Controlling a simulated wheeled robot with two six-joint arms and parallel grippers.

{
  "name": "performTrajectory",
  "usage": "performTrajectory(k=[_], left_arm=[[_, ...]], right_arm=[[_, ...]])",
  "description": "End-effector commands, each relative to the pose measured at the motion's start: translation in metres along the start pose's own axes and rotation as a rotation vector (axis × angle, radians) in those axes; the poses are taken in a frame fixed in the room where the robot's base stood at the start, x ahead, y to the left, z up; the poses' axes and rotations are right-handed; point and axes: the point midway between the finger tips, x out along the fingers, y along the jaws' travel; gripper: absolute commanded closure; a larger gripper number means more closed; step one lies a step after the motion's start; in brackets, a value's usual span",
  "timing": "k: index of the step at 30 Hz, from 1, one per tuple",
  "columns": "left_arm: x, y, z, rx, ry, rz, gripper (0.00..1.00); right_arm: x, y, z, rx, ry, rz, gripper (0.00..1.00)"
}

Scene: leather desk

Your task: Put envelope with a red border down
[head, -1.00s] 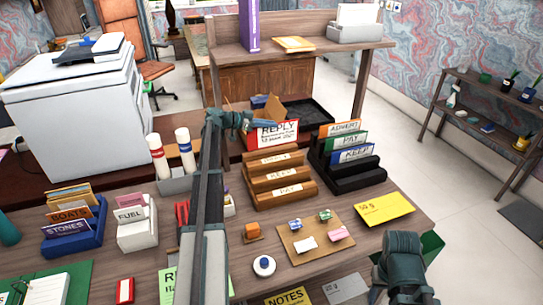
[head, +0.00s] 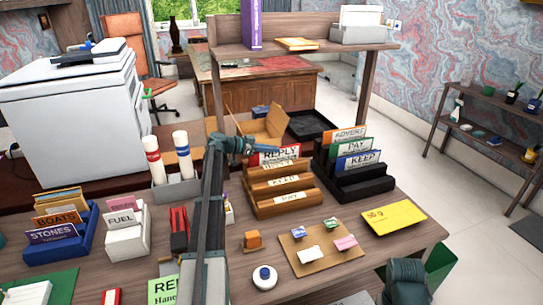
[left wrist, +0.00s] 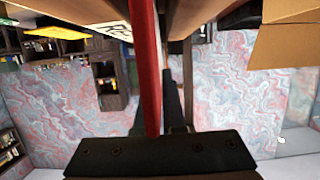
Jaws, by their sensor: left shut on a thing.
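The envelope with a red border (head: 276,156), with a white face reading REPLY, is upright at the rear of the brown wooden sorter (head: 283,186). Its lower part is hidden behind the sorter's tiers, and I cannot tell whether it rests in the rear slot. My left gripper (head: 250,146) is shut on the envelope's left side. In the left wrist view the envelope shows as a thin red edge (left wrist: 147,70) between the fingers. Part of my right arm (head: 405,280) shows at the lower right; its fingertips cannot be made out.
A black sorter (head: 362,183) with orange, green and blue envelopes stands right of the brown one. An open cardboard box (head: 268,124) and a black tray (head: 310,125) are behind. A cork board (head: 325,258) and yellow envelope (head: 393,217) lie in front. A shelf (head: 300,50) stands above.

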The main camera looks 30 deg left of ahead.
Motion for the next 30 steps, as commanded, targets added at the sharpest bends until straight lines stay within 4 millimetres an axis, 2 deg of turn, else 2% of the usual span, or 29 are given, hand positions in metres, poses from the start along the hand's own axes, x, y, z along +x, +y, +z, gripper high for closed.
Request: performTrajectory(k=[11, 12, 17, 30], left_arm=[[0.0015, 0.0000, 0.0046, 0.000, 0.000, 0.000, 1.00], [0.0015, 0.0000, 0.0047, 0.000, 0.000, 0.000, 0.92], [0.0012, 0.0000, 0.0036, 0.000, 0.000, 0.000, 0.63], [-0.0015, 0.0000, -0.0011, 0.000, 0.000, 0.000, 0.63]], right_arm=[[0.0048, -0.0005, -0.0003, 0.000, 0.000, 0.000, 0.50], [0.0049, -0.0005, -0.0003, 0.000, 0.000, 0.000, 0.50], [0.0037, -0.0004, -0.0002, 0.000, 0.000, 0.000, 0.50], [-0.0015, 0.0001, 0.0001, 0.000, 0.000, 0.000, 0.50]])
